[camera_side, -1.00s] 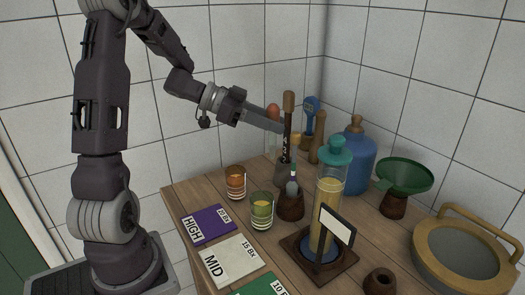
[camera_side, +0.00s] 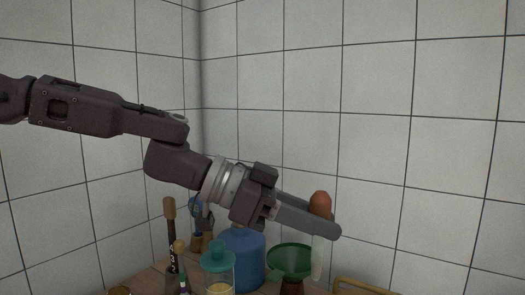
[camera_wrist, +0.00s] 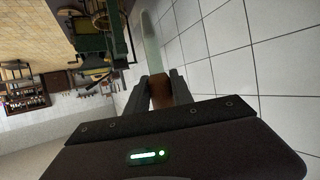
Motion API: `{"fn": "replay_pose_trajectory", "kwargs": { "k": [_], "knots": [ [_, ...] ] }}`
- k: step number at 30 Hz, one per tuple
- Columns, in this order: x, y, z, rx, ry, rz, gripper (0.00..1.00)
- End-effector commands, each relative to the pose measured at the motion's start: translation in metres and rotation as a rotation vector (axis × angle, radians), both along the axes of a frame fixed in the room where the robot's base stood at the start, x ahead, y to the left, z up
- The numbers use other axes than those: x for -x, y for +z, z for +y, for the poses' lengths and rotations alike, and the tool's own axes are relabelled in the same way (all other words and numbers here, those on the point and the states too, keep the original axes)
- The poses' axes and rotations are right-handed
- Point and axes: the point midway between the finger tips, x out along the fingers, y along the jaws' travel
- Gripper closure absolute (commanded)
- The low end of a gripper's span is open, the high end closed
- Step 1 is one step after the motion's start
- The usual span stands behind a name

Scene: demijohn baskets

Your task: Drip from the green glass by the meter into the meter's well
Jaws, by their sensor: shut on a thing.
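My gripper (camera_side: 328,222) is shut on a dropper with a red-brown bulb (camera_side: 320,203). The dropper's pale translucent tube (camera_side: 317,262) hangs almost upright, just right of the green funnel in the side view. Whether it holds liquid I cannot tell. In the wrist view, my fingers (camera_wrist: 160,92) close around the brown bulb, and the tube (camera_wrist: 150,42) extends away from them. The green glass and the meter's well cannot be made out in either current view; the side view cuts off most of the table.
A teal-lidded clear cylinder (camera_side: 218,262), a blue demijohn (camera_side: 243,256) and a green funnel (camera_side: 290,260) line the side view's bottom. A dark stick with a tan top (camera_side: 170,225) stands at left. A tan handle (camera_side: 362,287) shows at bottom right. The space above is clear.

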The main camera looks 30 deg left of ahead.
Motion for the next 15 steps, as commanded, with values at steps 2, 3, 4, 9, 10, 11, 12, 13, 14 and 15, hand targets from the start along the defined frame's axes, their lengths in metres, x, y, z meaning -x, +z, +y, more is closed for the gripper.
{"fn": "replay_pose_trajectory", "kwargs": {
  "k": [2, 3, 4, 9, 10, 11, 12, 13, 14, 15],
  "knots": [
    [0.024, -0.041, -0.024, -0.003, -0.063, 0.017, 1.0],
    [0.036, -0.06, -0.034, -0.004, -0.093, 0.019, 1.0],
    [0.046, -0.074, -0.043, -0.003, -0.115, 0.02, 1.0],
    [0.106, -0.146, -0.082, -0.006, -0.226, 0.02, 1.0],
    [0.115, -0.157, -0.086, -0.006, -0.239, 0.02, 1.0],
    [0.124, -0.167, -0.09, -0.007, -0.248, 0.019, 1.0],
    [0.133, -0.179, -0.094, -0.006, -0.259, 0.017, 1.0],
    [0.139, -0.186, -0.096, -0.005, -0.265, 0.014, 1.0],
    [0.144, -0.192, -0.097, -0.005, -0.271, 0.013, 1.0],
    [0.15, -0.199, -0.099, -0.005, -0.277, 0.009, 1.0]
  ]
}}
